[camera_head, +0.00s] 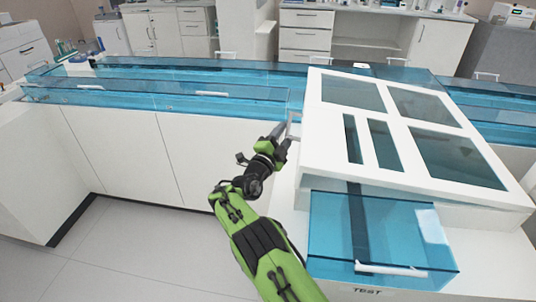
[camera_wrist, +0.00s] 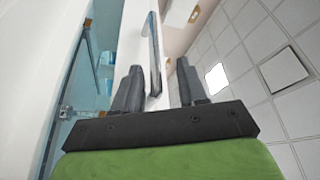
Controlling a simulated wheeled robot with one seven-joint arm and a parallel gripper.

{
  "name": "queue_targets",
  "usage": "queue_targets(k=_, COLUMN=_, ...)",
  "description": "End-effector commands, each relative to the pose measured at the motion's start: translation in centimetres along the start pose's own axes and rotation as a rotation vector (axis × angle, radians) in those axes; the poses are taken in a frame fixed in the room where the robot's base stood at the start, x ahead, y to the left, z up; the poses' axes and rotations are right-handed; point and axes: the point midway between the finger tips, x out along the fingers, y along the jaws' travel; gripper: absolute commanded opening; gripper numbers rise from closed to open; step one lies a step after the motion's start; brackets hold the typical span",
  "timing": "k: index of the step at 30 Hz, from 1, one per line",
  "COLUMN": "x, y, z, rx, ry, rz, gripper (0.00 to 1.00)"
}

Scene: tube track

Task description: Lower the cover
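The cover (camera_head: 318,112) is a large white panel with several dark glass windows, on the machine at the right in the head view. It looks tilted, with its left edge raised; the wrist view shows an open space beneath the panel. A grey bar handle (camera_wrist: 154,55) stands on the cover's edge (camera_wrist: 134,35). My gripper (camera_head: 284,128) is at the cover's left edge, beside the handle. In the wrist view my gripper's fingers (camera_wrist: 158,78) are apart, and the handle shows between them. I cannot tell whether either finger touches it.
A blue transparent box (camera_head: 400,235) with a white handle (camera_head: 391,268) juts from the machine's front, above a TEST label. A long white bench (camera_head: 130,150) with blue transparent covers (camera_head: 150,98) runs left. Grey floor (camera_head: 130,245) is clear at lower left. White cabinets stand behind.

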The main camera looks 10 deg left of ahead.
Motion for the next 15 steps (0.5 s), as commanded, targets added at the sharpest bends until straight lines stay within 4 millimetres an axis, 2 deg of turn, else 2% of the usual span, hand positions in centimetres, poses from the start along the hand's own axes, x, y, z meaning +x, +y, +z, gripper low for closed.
queue_targets(k=3, x=-3.4, y=-0.3, z=0.2, rx=-0.006, ry=-0.007, rz=-0.001, gripper=0.40)
queue_targets(k=9, x=-8.8, y=-0.2, z=0.2, rx=-0.005, ry=-0.006, rz=-0.003, gripper=0.40)
queue_targets(k=12, x=-10.6, y=-0.1, z=0.3, rx=-0.006, ry=-0.008, rz=-0.007, gripper=0.40)
queue_targets(k=15, x=-11.5, y=-0.1, z=0.1, rx=-0.004, ry=-0.004, rz=-0.004, gripper=0.40)
